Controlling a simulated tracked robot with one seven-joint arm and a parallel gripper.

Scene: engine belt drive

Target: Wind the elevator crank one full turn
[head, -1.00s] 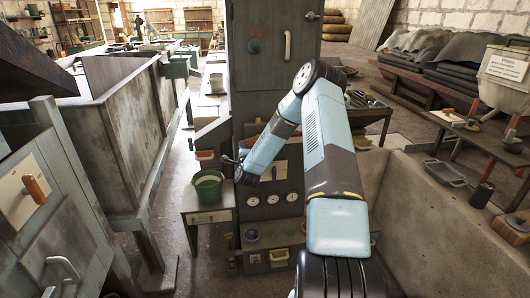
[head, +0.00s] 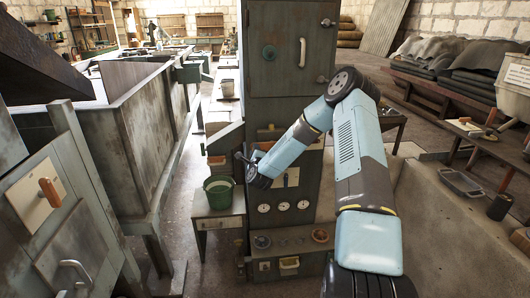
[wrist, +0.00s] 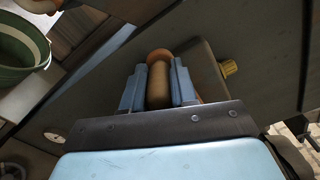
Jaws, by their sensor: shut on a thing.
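My gripper (head: 250,168) is at the left front edge of the tall grey cabinet (head: 290,110), above and right of the green bucket. In the wrist view its two blue fingers are closed on either side of a tan, round crank handle (wrist: 159,86). An orange-brown rounded end shows just beyond the fingertips. The crank's arm and pivot are hidden or too small to make out. In the head view my fingers and the handle are small and dark, so the handle's angle cannot be told.
A green bucket (head: 218,192) stands on a small side table (head: 222,222) left of the cabinet. White gauges (head: 283,206) and a shelf of small parts (head: 290,240) lie below my forearm. A brass knob (wrist: 229,68) shows in the wrist view. Large grey bins (head: 150,130) stand left.

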